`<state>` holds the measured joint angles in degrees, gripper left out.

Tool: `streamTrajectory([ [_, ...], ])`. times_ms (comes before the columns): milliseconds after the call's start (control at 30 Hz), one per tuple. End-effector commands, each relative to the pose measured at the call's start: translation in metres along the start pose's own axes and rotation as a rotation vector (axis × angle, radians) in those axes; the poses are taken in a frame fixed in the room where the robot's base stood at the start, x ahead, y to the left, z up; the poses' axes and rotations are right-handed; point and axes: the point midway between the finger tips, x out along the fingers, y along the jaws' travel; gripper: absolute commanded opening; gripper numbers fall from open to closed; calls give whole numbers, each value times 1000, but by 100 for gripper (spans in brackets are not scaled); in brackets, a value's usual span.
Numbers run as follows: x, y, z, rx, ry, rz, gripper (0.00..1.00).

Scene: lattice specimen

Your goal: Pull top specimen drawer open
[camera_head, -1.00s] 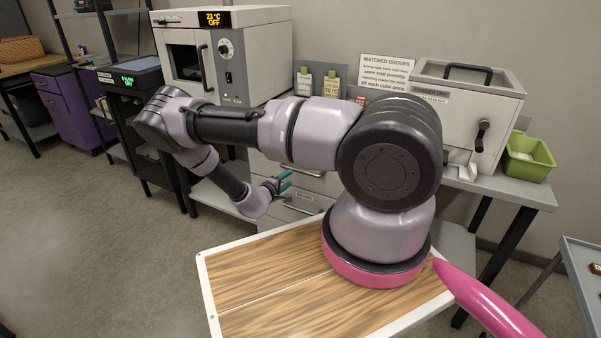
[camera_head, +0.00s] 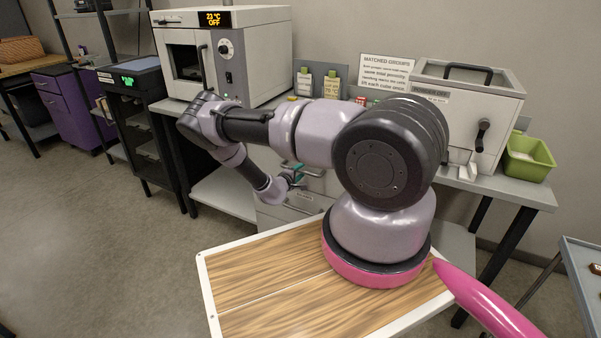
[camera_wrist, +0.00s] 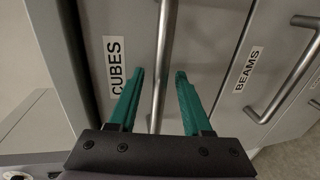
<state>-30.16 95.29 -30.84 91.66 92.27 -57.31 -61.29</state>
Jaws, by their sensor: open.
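The drawer labelled CUBES (camera_wrist: 125,25) fills the left and middle of the wrist view, which looks at the drawer fronts turned sideways. Its metal bar handle (camera_wrist: 166,28) runs between the teal fingers of my gripper (camera_wrist: 160,74). My gripper is open, one finger on each side of the bar, with a visible gap on each side. In the head view my gripper (camera_head: 295,176) is at the grey drawer unit (camera_head: 272,217) under the bench, and my arm hides much of the upper drawer front. The CUBES drawer looks shut.
A drawer labelled BEAMS (camera_wrist: 225,75) with its own handle (camera_wrist: 285,88) lies beside the CUBES drawer. An oven (camera_head: 225,55), a lidded grey box (camera_head: 465,105) and a green bin (camera_head: 528,158) stand on the bench. Open floor (camera_head: 110,240) lies to the left.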

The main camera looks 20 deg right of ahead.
Motion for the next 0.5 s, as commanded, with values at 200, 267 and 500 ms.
streamTrajectory([
  [200, 0, 0, 0, 0, 0, 0, 11],
  [267, 0, 0, 0, 0, 0, 0, 0],
  [500, 0, 0, 0, 1, 0, 0, 0],
])
